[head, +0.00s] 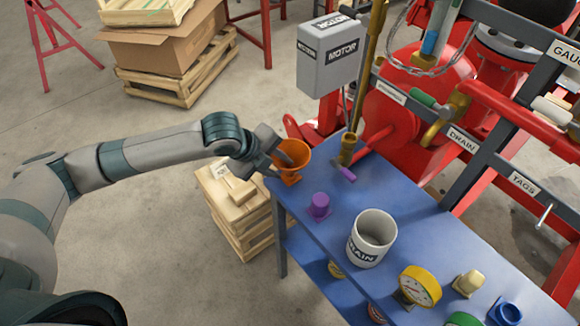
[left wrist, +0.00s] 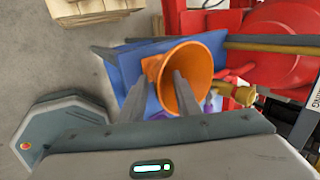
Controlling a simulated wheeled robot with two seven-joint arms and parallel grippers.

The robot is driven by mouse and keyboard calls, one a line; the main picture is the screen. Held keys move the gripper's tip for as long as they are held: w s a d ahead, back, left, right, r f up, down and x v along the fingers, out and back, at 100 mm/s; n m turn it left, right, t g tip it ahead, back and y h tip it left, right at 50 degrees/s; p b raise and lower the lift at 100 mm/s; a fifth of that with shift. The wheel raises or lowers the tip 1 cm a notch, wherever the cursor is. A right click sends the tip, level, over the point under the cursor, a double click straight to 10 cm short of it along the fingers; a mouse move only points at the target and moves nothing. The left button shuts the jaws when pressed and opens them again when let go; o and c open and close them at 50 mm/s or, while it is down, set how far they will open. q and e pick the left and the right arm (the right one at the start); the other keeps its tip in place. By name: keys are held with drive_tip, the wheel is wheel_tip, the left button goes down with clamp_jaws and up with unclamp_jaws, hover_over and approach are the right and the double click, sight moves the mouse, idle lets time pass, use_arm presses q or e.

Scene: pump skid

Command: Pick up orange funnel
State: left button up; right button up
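My left gripper (head: 277,158) is at the funnel's left side, with one finger reaching into the mouth. In the left wrist view the funnel (left wrist: 188,75) lies ahead of the gripper (left wrist: 160,85). One finger is inside the cone and the other outside, with the funnel's wall between them. The fingers are apart, and I see no clear contact with the wall. The funnel's lower end is partly hidden. My right gripper is not in view.
A purple part (head: 319,206), a white DRAIN mug (head: 372,238) and a yellow gauge (head: 420,286) stand nearer on the table. Wooden pallets (head: 240,210) stand left of the table.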

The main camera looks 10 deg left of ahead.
use_arm(q)
clamp_jaws()
drive_tip(key=shift+f, duration=0.1)
idle(0.3)
drive_tip(key=shift+r, duration=0.35)
wheel_tip(320, 180, up, 4)
drive_tip(key=shift+a+f+b, duration=0.1)
drive_tip(key=shift+f+b, duration=0.15)
drive_tip(key=shift+b, duration=0.55)
drive_tip(key=s+d+r+b, duration=0.2)
drive_tip(key=s+d+r, duration=0.3)
drive_tip(key=d, duration=0.5)
wheel_tip(320, 180, up, 2)
drive_tip(key=shift+s+d, duration=0.15)
drive_tip(key=shift+s, duration=0.2)
